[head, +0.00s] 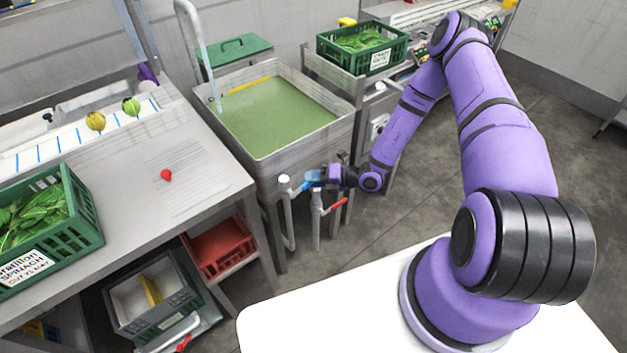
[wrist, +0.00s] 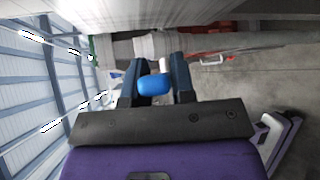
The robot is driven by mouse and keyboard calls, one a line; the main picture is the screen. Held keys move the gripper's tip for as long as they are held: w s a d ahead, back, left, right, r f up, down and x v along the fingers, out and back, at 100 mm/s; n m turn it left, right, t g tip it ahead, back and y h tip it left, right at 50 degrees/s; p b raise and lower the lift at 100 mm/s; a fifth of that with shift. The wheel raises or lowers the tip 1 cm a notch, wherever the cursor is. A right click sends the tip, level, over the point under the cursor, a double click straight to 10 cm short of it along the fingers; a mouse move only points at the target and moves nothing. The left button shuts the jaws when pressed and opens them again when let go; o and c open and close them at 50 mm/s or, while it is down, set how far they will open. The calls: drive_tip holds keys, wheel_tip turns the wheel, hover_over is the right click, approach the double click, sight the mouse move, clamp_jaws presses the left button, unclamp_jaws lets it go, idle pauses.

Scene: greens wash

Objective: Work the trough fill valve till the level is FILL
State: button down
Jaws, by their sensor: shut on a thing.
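The trough (head: 268,112) stands at the back middle in the head view, with greenish water in it and a yellow strip on its inner back wall. Any level wording is too small to read. Below its front edge are two upright pipes; the left pipe (head: 290,226) has a blue valve handle (head: 309,182) and the right pipe (head: 316,228) a red handle (head: 338,204). My gripper (head: 322,177) is shut on the blue handle. In the wrist view the blue handle (wrist: 154,85) sits between the two fingers (wrist: 155,82).
A steel counter (head: 120,210) on the left bears a green crate of spinach (head: 75,235) and a red knob (head: 166,175). Another green crate of leaves (head: 349,62) stands behind the trough to the right. A red crate (head: 222,247) and a grey bin (head: 165,310) are below. Floor to the right is clear.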

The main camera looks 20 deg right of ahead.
drive_tip(key=c, duration=1)
unclamp_jaws()
drive_tip(key=shift+o, duration=0.2)
drive_tip(key=shift+d, duration=0.1)
drive_tip(key=v, duration=1)
drive_tip(key=shift+s+d, duration=0.2)
drive_tip(key=shift+d, duration=0.1)
